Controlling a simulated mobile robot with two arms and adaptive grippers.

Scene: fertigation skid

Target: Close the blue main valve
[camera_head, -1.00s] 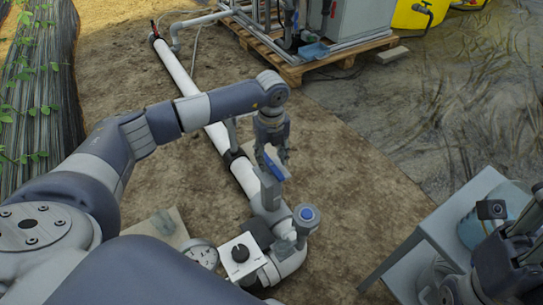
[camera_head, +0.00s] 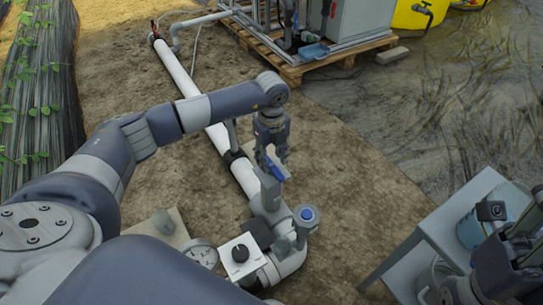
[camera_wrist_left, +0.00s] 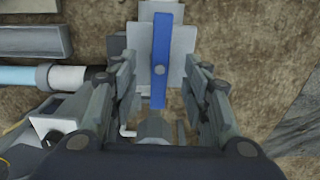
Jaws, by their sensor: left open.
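The main valve's blue lever handle (camera_head: 276,169) sits on a grey valve body (camera_head: 267,192) on the white pipe. My left gripper (camera_head: 270,150) is open, pointing down, just above and around the handle. In the left wrist view, the blue handle (camera_wrist_left: 161,45) runs up and down the picture between the two open fingers (camera_wrist_left: 160,85), with a gap on each side. My right gripper (camera_head: 508,240) is partly in view at the right edge; its fingers are not clear enough to tell their state.
A round blue knob (camera_head: 307,214), a white box with a black dial (camera_head: 240,254) and a gauge (camera_head: 202,254) stand close to the valve. A grey table (camera_head: 440,225) is at the right, a pallet skid (camera_head: 300,68) at the back. Bare soil right of the pipe is clear.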

